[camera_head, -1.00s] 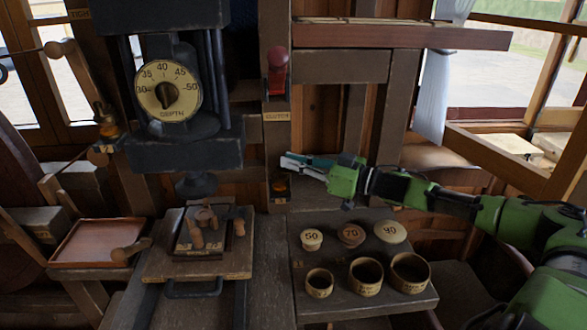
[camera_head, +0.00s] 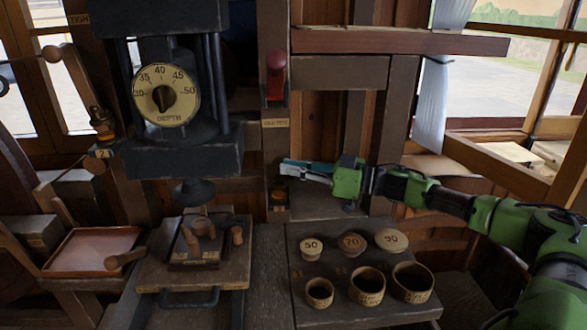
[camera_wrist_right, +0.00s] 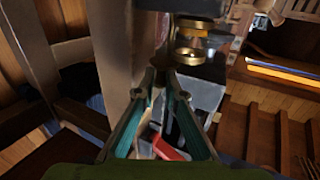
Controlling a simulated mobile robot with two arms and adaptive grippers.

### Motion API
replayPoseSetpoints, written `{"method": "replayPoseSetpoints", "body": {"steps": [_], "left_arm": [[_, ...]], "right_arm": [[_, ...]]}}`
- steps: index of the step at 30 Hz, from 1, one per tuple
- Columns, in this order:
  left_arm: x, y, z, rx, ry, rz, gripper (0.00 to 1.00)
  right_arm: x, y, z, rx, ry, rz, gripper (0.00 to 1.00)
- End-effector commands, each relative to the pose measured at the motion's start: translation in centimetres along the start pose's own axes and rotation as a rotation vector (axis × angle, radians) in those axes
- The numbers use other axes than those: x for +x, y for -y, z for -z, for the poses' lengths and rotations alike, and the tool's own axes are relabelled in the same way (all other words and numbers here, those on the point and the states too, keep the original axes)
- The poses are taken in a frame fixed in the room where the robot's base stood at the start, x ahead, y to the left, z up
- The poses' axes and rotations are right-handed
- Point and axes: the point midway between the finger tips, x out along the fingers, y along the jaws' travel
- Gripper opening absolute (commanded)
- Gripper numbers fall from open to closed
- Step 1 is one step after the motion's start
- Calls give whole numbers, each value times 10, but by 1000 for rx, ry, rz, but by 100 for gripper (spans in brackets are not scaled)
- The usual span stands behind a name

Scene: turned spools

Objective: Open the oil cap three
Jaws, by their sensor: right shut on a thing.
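The oil cup, with a small amber body (camera_head: 279,190) and a dark frame, is on the wooden post below the clutch plate. My right gripper (camera_head: 286,167) reaches in from the right, its tips at the top of this cup. It is shut on the oil cap there, which its fingertips mostly hide in the head view. In the right wrist view the gripper (camera_wrist_right: 160,78) points up the picture, and a brass ring (camera_wrist_right: 190,57) with an amber band shows just beyond and right of the tips. The number three cannot be read. My left gripper is not in view.
A red clutch handle (camera_head: 276,78) stands above on the post. The depth dial (camera_head: 165,95) is at left. Another oil cup (camera_head: 105,133) marked 2 is further left. Numbered spool parts (camera_head: 351,244) and rings (camera_head: 367,286) lie on the bench (camera_head: 330,322) below my right arm.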

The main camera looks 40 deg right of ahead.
Motion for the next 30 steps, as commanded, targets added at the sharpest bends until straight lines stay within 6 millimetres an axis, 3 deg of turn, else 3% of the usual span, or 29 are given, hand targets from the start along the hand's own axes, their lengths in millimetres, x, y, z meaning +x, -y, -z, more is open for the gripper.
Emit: {"method": "replayPoseSetpoints", "body": {"steps": [2,3,5,17,30], "left_arm": [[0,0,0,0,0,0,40],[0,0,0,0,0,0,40],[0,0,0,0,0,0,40],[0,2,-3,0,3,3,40],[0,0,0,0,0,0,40]], "right_arm": [[0,2,-3,2,3,3,0],[0,2,-3,2,3,3,18],[0,2,-3,2,3,3,28],[-3,0,-2,1,4,0,28],[-54,1,-4,1,12,3,28]]}}
